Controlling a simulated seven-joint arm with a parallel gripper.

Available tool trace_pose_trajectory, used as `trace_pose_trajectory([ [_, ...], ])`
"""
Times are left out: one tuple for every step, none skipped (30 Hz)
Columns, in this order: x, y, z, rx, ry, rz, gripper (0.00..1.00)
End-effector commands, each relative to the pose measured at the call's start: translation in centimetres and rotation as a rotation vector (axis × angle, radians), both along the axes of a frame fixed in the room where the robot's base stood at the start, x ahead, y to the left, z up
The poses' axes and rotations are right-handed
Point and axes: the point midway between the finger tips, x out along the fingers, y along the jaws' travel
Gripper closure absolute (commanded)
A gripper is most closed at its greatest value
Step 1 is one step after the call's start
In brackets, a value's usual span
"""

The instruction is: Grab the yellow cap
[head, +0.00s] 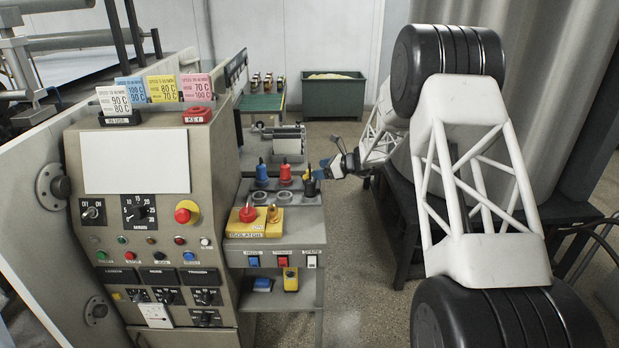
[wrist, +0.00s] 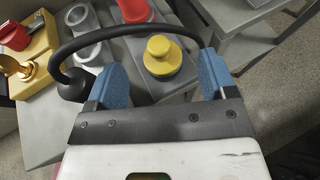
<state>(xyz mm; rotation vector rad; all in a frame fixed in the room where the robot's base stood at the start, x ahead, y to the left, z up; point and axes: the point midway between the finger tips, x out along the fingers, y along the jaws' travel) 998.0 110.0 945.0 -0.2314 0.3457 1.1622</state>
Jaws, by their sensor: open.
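The yellow cap (wrist: 163,55) is a round, stepped knob standing on a grey block in the wrist view. My gripper (wrist: 164,72) is open, with one blue finger pad at each side of the picture. The cap shows between and just beyond the fingertips, with nothing held. In the head view my gripper (head: 328,168) is at the right edge of the grey plug tray (head: 312,213), and the cap is too small there to tell clearly.
A black curved loop (wrist: 130,30) with a bulb end crosses the wrist view near the fingers. A red plug (head: 285,174) and a blue plug (head: 261,173) stand on the tray. A yellow isolator box (head: 255,222) with a red knob is in front.

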Motion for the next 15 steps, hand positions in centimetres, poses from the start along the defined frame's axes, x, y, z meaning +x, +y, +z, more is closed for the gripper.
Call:
trace_pose_trajectory([
  [0.0, 0.0, 0.0, 0.000, 0.000, 0.000, 0.22],
  [0.0, 0.0, 0.0, 0.000, 0.000, 0.000, 0.22],
  [0.0, 0.0, 0.0, 0.000, 0.000, 0.000, 0.22],
  [0.0, 0.0, 0.0, 0.000, 0.000, 0.000, 0.22],
  [0.0, 0.0, 0.0, 0.000, 0.000, 0.000, 0.22],
  [0.0, 0.0, 0.0, 0.000, 0.000, 0.000, 0.22],
  [0.0, 0.1, -0.1, 0.000, 0.000, 0.000, 0.22],
  [0.1, 0.2, -0.1, 0.000, 0.000, 0.000, 0.22],
  [0.1, 0.4, -0.2, 0.000, 0.000, 0.000, 0.22],
  [0.2, 0.5, -0.3, 0.000, 0.000, 0.000, 0.22],
  [0.3, 0.7, -0.3, 0.000, 0.000, 0.001, 0.22],
  [0.4, 1.1, -0.5, 0.000, 0.000, 0.001, 0.22],
  [0.5, 1.3, -0.6, 0.000, 0.000, 0.001, 0.22],
  [0.6, 1.6, -0.8, 0.000, 0.000, 0.001, 0.22],
  [0.7, 2.1, -1.0, 0.000, 0.000, 0.001, 0.22],
])
